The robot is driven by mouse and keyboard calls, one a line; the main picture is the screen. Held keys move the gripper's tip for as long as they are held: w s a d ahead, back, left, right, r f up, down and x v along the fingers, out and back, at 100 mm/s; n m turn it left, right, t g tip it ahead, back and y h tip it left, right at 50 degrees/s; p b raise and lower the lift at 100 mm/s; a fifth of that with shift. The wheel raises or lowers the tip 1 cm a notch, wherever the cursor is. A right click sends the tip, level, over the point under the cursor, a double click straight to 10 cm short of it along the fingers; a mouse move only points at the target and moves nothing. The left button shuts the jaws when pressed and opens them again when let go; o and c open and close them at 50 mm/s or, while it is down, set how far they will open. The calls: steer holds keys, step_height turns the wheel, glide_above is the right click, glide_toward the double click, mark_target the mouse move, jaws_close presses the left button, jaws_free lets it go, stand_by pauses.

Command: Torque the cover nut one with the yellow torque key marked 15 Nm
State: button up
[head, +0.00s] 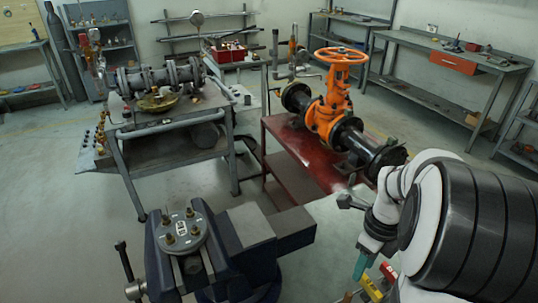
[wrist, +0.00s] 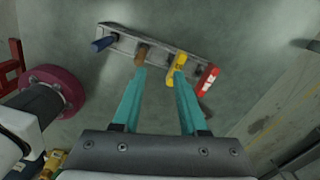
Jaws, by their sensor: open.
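The yellow torque key (wrist: 177,68) hangs in a grey rack (wrist: 120,38) between a brown key (wrist: 142,54) and a red key (wrist: 207,80). It also shows small in the head view (head: 371,288). My gripper (wrist: 160,73) is open and empty, its teal fingers pointing at the rack. The right fingertip appears over the yellow key and the left one just below the brown key; I cannot tell whether they touch. In the head view a round grey cover (head: 183,247) with several brass nuts (head: 182,228) sits at the vise. Which nut is number one is too small to read.
A blue key (wrist: 103,44) is at the rack's left end. The blue-grey vise (head: 255,235) stands front centre. An orange-wheeled valve (head: 335,105) stands on a red table (head: 280,135) behind. A grey workbench (head: 165,160) with pipework stands at left.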

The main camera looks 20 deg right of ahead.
mark_target(372, 285)
steer(key=d+m, duration=0.1)
steer(key=s+d+f+m, duration=0.1)
steer(key=d+f+m, duration=0.1)
steer(key=shift+s+d, duration=0.15)
steer(key=shift+d, duration=0.2)
steer(key=shift+f, duration=3.4)
jaws_close()
steer(key=shift+r, duration=3.05)
